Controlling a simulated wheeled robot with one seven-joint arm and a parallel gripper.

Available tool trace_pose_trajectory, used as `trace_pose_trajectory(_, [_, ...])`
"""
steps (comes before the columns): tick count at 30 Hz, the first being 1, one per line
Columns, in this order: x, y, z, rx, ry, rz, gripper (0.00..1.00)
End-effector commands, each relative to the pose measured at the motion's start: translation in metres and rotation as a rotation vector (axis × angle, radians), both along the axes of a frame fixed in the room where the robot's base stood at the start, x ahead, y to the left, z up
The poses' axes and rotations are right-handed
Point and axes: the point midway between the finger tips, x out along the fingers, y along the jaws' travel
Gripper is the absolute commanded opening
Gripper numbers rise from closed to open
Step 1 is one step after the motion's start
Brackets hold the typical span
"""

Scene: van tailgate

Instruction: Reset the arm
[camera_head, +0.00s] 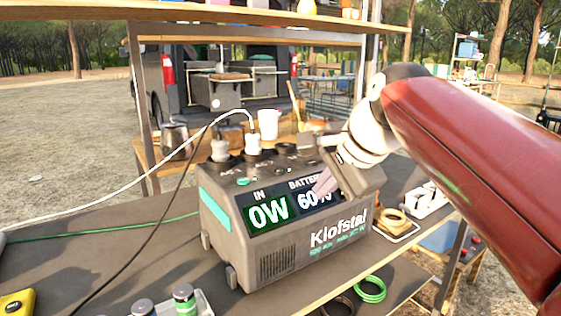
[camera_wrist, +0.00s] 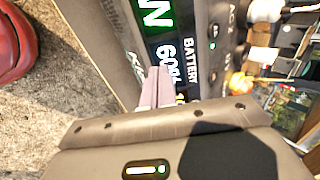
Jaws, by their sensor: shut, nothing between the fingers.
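My red arm reaches in from the right in the head view. My gripper (camera_head: 325,184) is in front of the upper part of a grey power station's display, at the "60%" reading. In the wrist view, the pinkish fingers of my gripper (camera_wrist: 159,80) are together with nothing between them. They overlap the battery reading, and I cannot tell whether they touch the panel. The power station (camera_head: 280,262) stands on the grey table (camera_head: 130,235). Its screen reads IN 0W and battery 60%. A white plug (camera_head: 253,143) sits in its top, with a white cable running left.
A shelf board (camera_head: 230,12) on metal posts spans above and behind.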

Motion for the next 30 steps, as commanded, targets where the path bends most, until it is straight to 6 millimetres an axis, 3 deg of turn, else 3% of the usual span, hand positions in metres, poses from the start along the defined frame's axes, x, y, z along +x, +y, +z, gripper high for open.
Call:
trace_pose_trajectory(1, [-0.021,-0.011,-0.02,-0.084,-0.021,0.061,0.0])
trace_pose_trajectory(9, [-0.118,-0.058,-0.14,-0.559,-0.09,0.497,0.0])
trace_pose_trajectory(15, [-0.163,-0.075,-0.202,-0.762,-0.093,0.738,0.0])
trace_pose_trajectory(20, [-0.174,-0.079,-0.218,-0.813,-0.091,0.804,0.0])
trace_pose_trajectory(30, [-0.174,-0.079,-0.218,-0.812,-0.091,0.806,0.0])
